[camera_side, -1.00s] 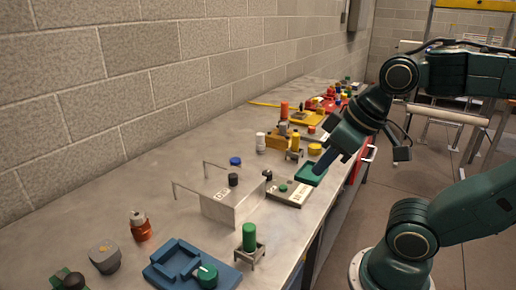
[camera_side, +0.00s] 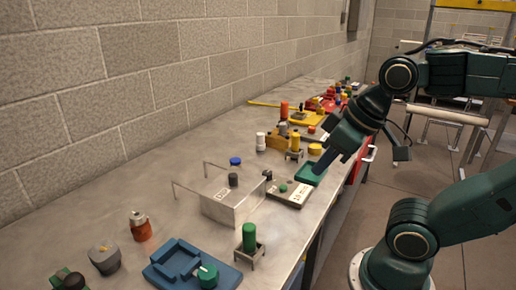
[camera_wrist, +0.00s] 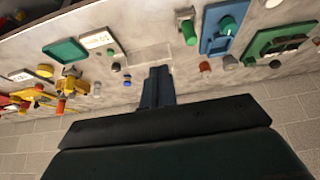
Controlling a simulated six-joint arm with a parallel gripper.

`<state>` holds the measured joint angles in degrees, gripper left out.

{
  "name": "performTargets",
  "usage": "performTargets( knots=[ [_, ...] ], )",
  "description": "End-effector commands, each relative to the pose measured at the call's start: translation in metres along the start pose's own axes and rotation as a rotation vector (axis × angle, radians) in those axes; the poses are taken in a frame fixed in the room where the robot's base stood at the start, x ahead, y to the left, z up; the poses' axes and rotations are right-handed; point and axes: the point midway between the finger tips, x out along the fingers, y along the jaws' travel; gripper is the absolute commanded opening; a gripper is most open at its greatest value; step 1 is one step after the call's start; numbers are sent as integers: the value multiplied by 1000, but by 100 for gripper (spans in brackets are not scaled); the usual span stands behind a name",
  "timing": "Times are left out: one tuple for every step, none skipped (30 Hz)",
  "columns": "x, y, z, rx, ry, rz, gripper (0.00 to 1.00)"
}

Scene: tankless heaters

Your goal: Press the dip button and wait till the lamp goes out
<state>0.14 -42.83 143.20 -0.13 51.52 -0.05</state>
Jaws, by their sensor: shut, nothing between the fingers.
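A pale plate (camera_side: 291,194) with a green button (camera_side: 283,188) and a small dark part stands near the bench's front edge. I cannot tell which part is the dip button or the lamp, and no clear glow shows. My gripper (camera_side: 319,170) is shut and empty, above the green tray (camera_side: 311,175) in the side view. The wrist view shows its closed fingers (camera_wrist: 157,84) over the bench.
A blue fixture (camera_side: 187,268) and a green cylinder on a stand (camera_side: 249,239) are at the front left. Yellow and red devices (camera_side: 306,117) crowd the far end. A block wall runs behind the bench.

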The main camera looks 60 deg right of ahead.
Motion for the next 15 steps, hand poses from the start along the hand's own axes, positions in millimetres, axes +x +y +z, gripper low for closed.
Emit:
performTargets(
  knots=[
    [0,0,-1,0,-2,0,0],
    [1,0,-2,0,-3,0,0],
    [2,1,-3,0,-5,0,0],
    [2,1,-4,-1,-7,-1,0],
    [3,1,-5,-2,-10,-1,0],
    [5,1,-7,-3,-13,-3,0],
    [6,2,-8,-3,-16,-4,0],
    [7,2,-10,-4,-19,-5,0],
    [10,2,-13,-4,-24,-7,0],
    [11,3,-15,-5,-29,-10,0],
    [13,4,-17,-6,-34,-12,0],
    [16,5,-21,-8,-40,-16,0],
    [18,6,-24,-8,-44,-19,0],
    [21,7,-26,-9,-47,-23,0],
    [24,8,-30,-8,-54,-28,0]
  ],
)
